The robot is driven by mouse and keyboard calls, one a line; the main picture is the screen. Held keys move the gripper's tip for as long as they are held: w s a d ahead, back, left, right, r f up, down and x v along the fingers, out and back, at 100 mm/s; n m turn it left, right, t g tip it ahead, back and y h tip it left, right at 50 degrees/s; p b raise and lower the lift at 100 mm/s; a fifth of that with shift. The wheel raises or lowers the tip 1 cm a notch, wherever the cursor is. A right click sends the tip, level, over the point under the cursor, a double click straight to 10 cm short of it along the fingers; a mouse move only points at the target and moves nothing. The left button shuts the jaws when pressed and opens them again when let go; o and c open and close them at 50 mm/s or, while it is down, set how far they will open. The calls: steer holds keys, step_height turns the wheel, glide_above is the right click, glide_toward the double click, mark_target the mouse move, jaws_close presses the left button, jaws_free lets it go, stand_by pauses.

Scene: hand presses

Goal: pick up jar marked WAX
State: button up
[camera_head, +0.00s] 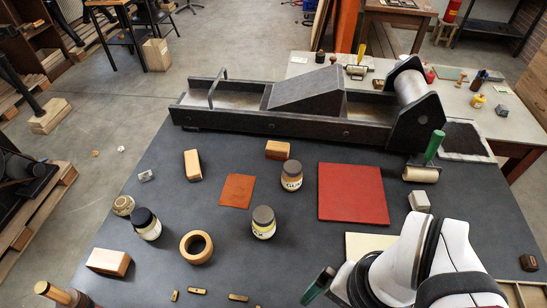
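A jar with a grey-brown lid (263,222) stands upright near the middle of the dark table. Its label is small and turned; it seems to end in X, so it may be the WAX jar. A second lidded jar (292,176) stands behind it to the right, with a label that looks like GLUE. A third jar with a black lid (146,224) stands to the left, its label not readable. My white and black arm fills the lower right, apart from the jars. I cannot make out my gripper's fingertips.
A tan ring (196,247) stands just left of the middle jar. A brown leather square (237,190) lies behind it, and a red board (352,193) lies to the right. A long dark press (300,120) spans the back. Small wooden pieces (197,290) lie in front.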

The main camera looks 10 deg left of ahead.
mark_target(260, 229)
steer(key=w+a+f+t+y, duration=0.1)
steer(key=w+a+f+t, duration=0.2)
steer(key=a, duration=0.4)
steer(key=w+a+f+n, duration=0.1)
steer(key=w+a+f, duration=0.2)
steer(key=w+a, duration=0.3)
steer(key=w+a+f+t+y, duration=0.1)
steer(key=w+a+f+t, duration=0.2)
steer(key=a, duration=0.5)
step_height(260, 229, down, 6)
steer(key=t+h, duration=0.2)
steer(key=h, duration=0.1)
steer(key=shift+d+r+t, duration=0.1)
steer(key=shift+d+t, duration=0.05)
steer(key=shift+t, duration=0.25)
steer(key=w+d+n+t+h, duration=0.1)
steer(key=w, duration=0.1)
steer(key=w+d+f+t+h, duration=0.1)
steer(key=w+d+t, duration=0.1)
steer(key=w+d+f+n+t+h, duration=0.1)
steer(key=w, duration=0.1)
steer(key=shift+w+d+f+n+t, duration=0.25)
steer(key=shift+w+d+n+t, duration=0.05)
steer(key=shift+w+d+t, duration=0.1)
steer(key=x, duration=0.6)
steer(key=shift+s+f, duration=0.1)
steer(key=shift+f, duration=0.1)
steer(key=c, duration=1.5)
